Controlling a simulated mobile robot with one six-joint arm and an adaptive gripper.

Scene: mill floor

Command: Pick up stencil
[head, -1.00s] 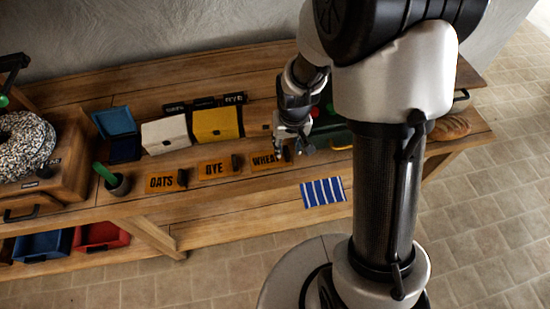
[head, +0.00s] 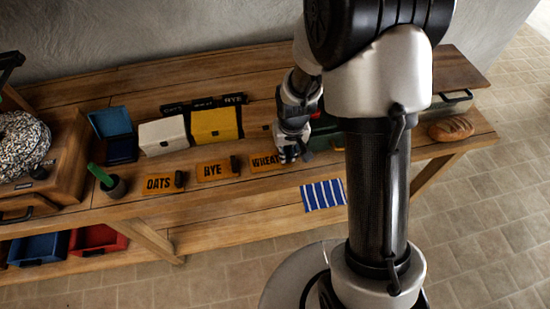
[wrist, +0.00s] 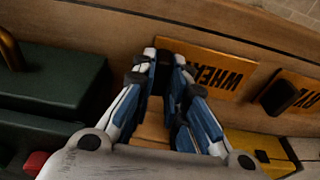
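The orange WHEAT stencil (head: 262,169) lies flat on the bench at the right end of a row of stencils. It also shows upside down in the wrist view (wrist: 216,90). My gripper (head: 291,157) is over its right end, pointing down. In the wrist view my gripper (wrist: 164,62) has its fingertips close together on both sides of a dark upright block, which looks like the stencil's handle and fills the gap. In the head view my fingers hide the handle.
The RYE stencil (head: 210,175) and OATS stencil (head: 158,189) lie to the left, each with a black handle. White (head: 162,137) and yellow (head: 213,128) boxes stand behind. A dark green box (wrist: 45,90) is close beside my gripper. Bread (head: 452,129) lies far right.

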